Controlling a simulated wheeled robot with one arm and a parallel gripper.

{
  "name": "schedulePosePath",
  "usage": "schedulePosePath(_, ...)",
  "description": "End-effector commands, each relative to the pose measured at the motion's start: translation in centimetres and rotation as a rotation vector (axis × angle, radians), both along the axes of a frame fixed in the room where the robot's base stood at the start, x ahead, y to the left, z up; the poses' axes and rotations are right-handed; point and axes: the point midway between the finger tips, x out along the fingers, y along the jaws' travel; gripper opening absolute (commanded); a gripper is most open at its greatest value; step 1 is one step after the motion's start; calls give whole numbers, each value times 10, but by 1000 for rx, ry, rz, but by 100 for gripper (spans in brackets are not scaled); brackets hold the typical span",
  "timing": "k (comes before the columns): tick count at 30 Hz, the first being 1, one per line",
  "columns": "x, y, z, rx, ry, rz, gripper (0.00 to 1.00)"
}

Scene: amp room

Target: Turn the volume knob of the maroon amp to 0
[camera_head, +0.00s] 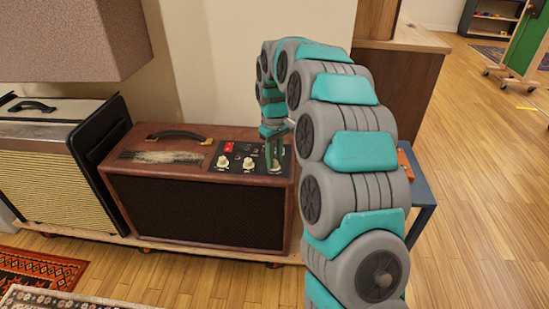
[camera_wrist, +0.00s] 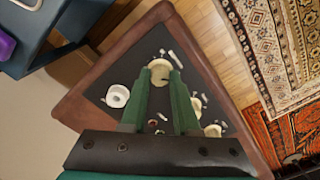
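The maroon amp (camera_head: 195,205) stands on a low wooden board, with a dark control panel on the right of its top. Cream knobs (camera_head: 222,161) (camera_head: 248,164) and a red switch (camera_head: 229,147) show on the panel. My gripper (camera_head: 275,162) points down over the panel's right part. In the wrist view, the green fingers of my gripper (camera_wrist: 161,75) are apart, one on each side of a cream knob (camera_wrist: 160,72). I cannot tell whether they press on it. Another cream knob (camera_wrist: 117,96) stands clear to the left. The panel labels are unreadable.
A cream-and-black amp (camera_head: 50,160) stands close on the left, and a brown box-shaped thing (camera_head: 70,40) hangs above it. A blue-grey table (camera_head: 422,190) is right of the amp. Patterned rugs (camera_head: 40,268) lie in front.

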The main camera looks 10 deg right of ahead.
Motion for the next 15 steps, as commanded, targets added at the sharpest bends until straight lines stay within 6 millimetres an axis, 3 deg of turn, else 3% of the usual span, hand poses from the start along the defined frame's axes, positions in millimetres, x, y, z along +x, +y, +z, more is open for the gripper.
schedulePosePath(1,0,0,0,0,0,0,34)
schedulePosePath(8,0,0,0,0,0,0,59)
schedulePosePath(15,0,0,0,0,0,0,59)
